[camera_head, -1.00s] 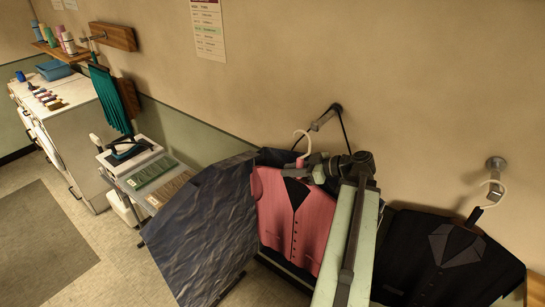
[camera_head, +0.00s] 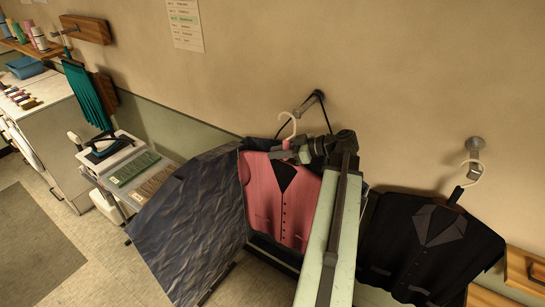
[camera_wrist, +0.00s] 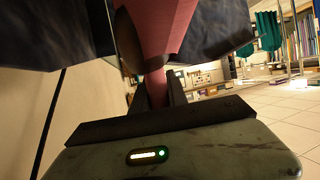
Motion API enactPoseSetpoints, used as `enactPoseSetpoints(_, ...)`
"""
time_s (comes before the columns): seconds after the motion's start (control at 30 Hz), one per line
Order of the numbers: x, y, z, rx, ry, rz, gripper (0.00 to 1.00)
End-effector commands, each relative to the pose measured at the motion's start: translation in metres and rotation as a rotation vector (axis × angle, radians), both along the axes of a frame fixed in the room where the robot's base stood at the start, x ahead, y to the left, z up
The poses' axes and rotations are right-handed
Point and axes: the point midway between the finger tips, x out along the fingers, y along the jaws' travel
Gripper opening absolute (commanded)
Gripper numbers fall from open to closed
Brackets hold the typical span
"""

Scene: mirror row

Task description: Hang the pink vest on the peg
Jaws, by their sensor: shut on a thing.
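The pink vest (camera_head: 262,195) hangs upright on a hanger with a pale hook (camera_head: 288,124), in front of the wall. My gripper (camera_head: 285,153) is shut on the vest's upper part, just under the hook. In the wrist view the pink cloth (camera_wrist: 163,35) runs down between my two fingers. A grey metal peg (camera_head: 317,97) juts from the wall, above and right of the hook. A dark cord or strap hangs from this peg. The hook appears apart from the peg, though depth is hard to tell. My arm covers the vest's right side.
A black vest (camera_head: 400,250) hangs from another peg (camera_head: 475,144) at right. A dark blue crumpled sheet (camera_head: 190,220) stands close left of the pink vest. A teal cloth (camera_head: 88,95) hangs farther left, above a small table with trays (camera_head: 133,168). Floor shows at lower left.

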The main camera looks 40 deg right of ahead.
Motion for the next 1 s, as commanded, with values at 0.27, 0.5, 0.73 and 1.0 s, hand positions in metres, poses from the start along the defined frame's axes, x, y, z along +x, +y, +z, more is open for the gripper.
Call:
enactPoseSetpoints(0.27,0.006,-0.024,-0.001,0.0,-0.001,-0.001,0.0)
enactPoseSetpoints(0.5,0.011,-0.043,-0.002,0.0,-0.001,-0.001,0.0)
enactPoseSetpoints(0.73,0.015,-0.061,-0.003,0.0,-0.001,-0.001,0.0)
enactPoseSetpoints(1.0,0.02,-0.082,-0.004,0.0,-0.001,-0.002,0.0)
